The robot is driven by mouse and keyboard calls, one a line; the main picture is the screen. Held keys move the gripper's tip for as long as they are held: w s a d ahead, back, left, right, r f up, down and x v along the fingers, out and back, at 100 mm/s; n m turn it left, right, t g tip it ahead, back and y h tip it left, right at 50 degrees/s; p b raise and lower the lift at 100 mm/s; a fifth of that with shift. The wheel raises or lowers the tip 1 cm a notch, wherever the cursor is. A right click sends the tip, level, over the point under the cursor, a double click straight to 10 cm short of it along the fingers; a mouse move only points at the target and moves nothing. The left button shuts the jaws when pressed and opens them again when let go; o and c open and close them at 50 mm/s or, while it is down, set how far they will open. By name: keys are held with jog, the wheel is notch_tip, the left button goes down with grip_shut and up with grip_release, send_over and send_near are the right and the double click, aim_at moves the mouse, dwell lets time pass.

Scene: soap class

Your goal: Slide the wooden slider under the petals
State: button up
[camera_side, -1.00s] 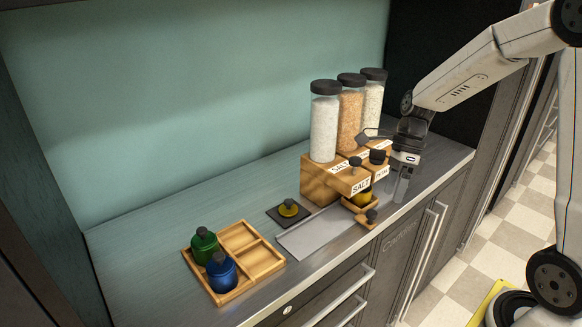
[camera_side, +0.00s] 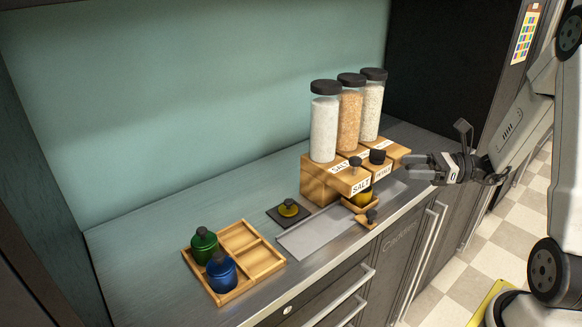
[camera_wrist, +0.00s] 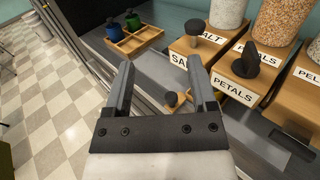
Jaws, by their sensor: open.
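The wooden slider (camera_side: 370,217) is on the grey metal track (camera_side: 318,232), at the foot of the salt dispenser (camera_side: 335,182). Its round knob faces the counter's front edge, and a yellow item (camera_side: 363,197) sits in it. The petals dispenser (camera_side: 381,171) is just right of the salt one. My gripper (camera_side: 409,168) is open and empty, level, pointing left, to the right of the slider and apart from it. In the wrist view, part of the slider (camera_wrist: 172,98) shows between the fingers (camera_wrist: 160,70), beyond them; the right finger partly hides it. The PETALS label (camera_wrist: 236,91) is to its right.
A wooden tray (camera_side: 262,262) holds a green jar (camera_side: 204,245) and a blue jar (camera_side: 222,271), with empty compartments beside them. A dark square pad (camera_side: 275,213) with a yellow, dark-knobbed piece (camera_side: 289,208) lies behind the track. The track is clear left of the slider.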

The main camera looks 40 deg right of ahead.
send_near(372, 212)
jog(key=shift+w+a+f, duration=0.4)
jog(key=shift+w+a, duration=0.3)
jog(key=shift+a, duration=0.15)
jog(key=shift+x, duration=3.85)
grip_shut()
